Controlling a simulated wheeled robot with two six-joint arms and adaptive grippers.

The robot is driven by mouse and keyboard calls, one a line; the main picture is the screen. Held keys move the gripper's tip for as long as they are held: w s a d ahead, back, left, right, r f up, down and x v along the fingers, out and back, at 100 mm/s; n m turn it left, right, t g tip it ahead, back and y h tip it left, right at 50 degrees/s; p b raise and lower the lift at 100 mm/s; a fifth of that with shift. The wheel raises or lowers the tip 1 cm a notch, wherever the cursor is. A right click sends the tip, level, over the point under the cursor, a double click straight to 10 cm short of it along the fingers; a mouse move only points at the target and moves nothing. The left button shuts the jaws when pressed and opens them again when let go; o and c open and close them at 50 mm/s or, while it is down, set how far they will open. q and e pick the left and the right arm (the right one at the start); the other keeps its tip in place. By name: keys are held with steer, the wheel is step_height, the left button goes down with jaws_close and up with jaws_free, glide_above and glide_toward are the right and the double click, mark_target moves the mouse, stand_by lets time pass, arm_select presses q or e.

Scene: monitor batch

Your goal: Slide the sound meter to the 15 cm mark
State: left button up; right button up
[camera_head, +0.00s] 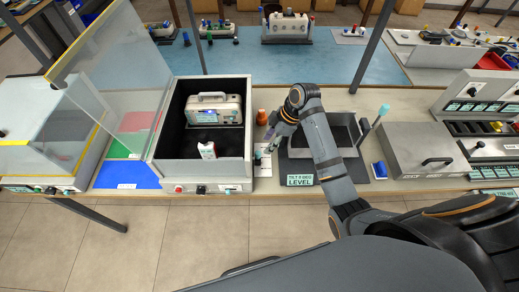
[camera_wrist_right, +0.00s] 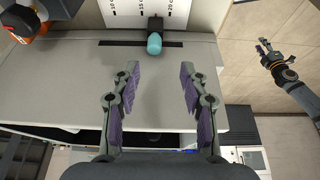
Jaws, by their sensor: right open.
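The sound meter is a small black slider with a teal rounded tip (camera_wrist_right: 154,43). It sits on a dark slot beside a white scale (camera_wrist_right: 150,12), and its body is between the 15 and 20 cm labels. In the head view its teal tip (camera_head: 257,154) shows on the pale strip right of the black box. My right gripper (camera_wrist_right: 159,92) is open and empty, its fingers apart on either side of the slider's line and short of it. In the head view the right gripper (camera_head: 269,139) is close above the strip. Another gripper, apparently my left (camera_wrist_right: 264,47), is small at the wrist view's upper right.
An open black chamber (camera_head: 200,155) with a grey instrument (camera_head: 214,109) stands left of the strip. An orange object (camera_head: 261,117) stands behind it. A dark tray (camera_head: 297,165) with a level label is to the right. The bench front edge is close.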

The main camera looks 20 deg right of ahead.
mark_target(259, 152)
steer(key=x, duration=0.4)
steer(key=shift+w+a+f+p, duration=0.1)
steer(key=shift+w+f+p, duration=0.05)
steer(key=shift+w+p, duration=0.15)
steer(key=x, duration=0.4)
steer(key=shift+w, duration=0.2)
steer(key=shift+s+f, duration=0.1)
steer(key=shift+c, duration=1.3)
steer(key=c, duration=0.5)
jaws_close()
arm_select(q)
steer(key=shift+w+r, duration=0.35)
steer(key=shift+w, duration=0.35)
steer(key=shift+w+r, duration=0.3)
steer(key=shift+w, duration=0.4)
